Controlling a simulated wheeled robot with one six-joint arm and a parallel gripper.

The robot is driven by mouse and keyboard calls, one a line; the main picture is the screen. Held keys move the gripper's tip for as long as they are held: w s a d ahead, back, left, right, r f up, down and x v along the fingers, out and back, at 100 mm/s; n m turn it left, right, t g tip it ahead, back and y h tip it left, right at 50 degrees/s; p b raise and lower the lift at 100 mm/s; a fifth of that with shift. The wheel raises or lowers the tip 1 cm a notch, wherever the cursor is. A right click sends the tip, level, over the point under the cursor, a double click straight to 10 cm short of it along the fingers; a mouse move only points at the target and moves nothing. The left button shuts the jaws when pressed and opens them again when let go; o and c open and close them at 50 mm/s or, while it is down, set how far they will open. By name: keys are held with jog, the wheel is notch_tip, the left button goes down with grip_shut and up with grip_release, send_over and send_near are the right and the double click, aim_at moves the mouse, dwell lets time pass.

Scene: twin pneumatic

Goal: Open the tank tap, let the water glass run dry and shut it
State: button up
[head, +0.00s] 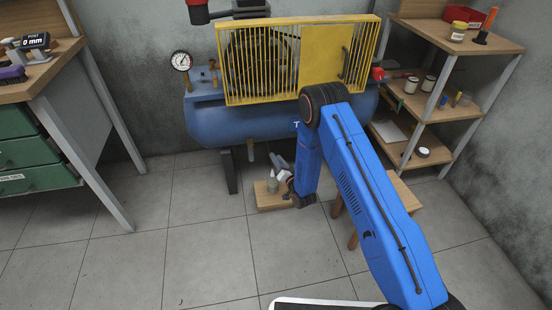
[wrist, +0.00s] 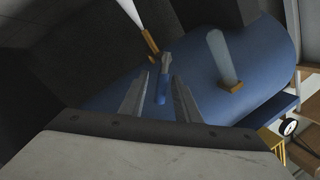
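The blue tank (head: 230,122) stands at the back wall and fills much of the wrist view (wrist: 110,95). My gripper (wrist: 159,78) is open under it, one finger on each side of a small tap with a blue handle (wrist: 162,90). Gaps show between handle and fingers, so I see no firm grip. A cloudy, clear tube on a brass fitting (wrist: 220,60), apparently the water glass, stands right of the tap; its water level cannot be read. In the head view a pale tube (head: 250,150) hangs below the tank. My arm hides the tap there.
A brass fitting with a white cone (wrist: 149,40) is left of the tap. A wooden stool (head: 402,195) and shelf (head: 440,92) stand right; a workbench (head: 45,68) stands left. The floor (head: 150,255) between is clear.

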jog(key=shift+x, duration=0.8)
grip_shut()
jog(key=shift+w+d+f+m+t, duration=0.1)
jog(key=shift+d+f+m+t, duration=0.3)
jog(key=shift+m, duration=1.4)
jog(key=shift+w+d+f+m+t, duration=0.1)
jog(key=shift+d+f+m+t, duration=0.3)
jog(key=shift+m, duration=1.4)
jog(key=shift+w+d+f+m+t, duration=0.15)
jog(key=shift+f+m+t, duration=0.45)
jog(key=shift+m, duration=1.2)
jog(key=shift+s+h, duration=0.1)
jog(key=shift+h, duration=0.2)
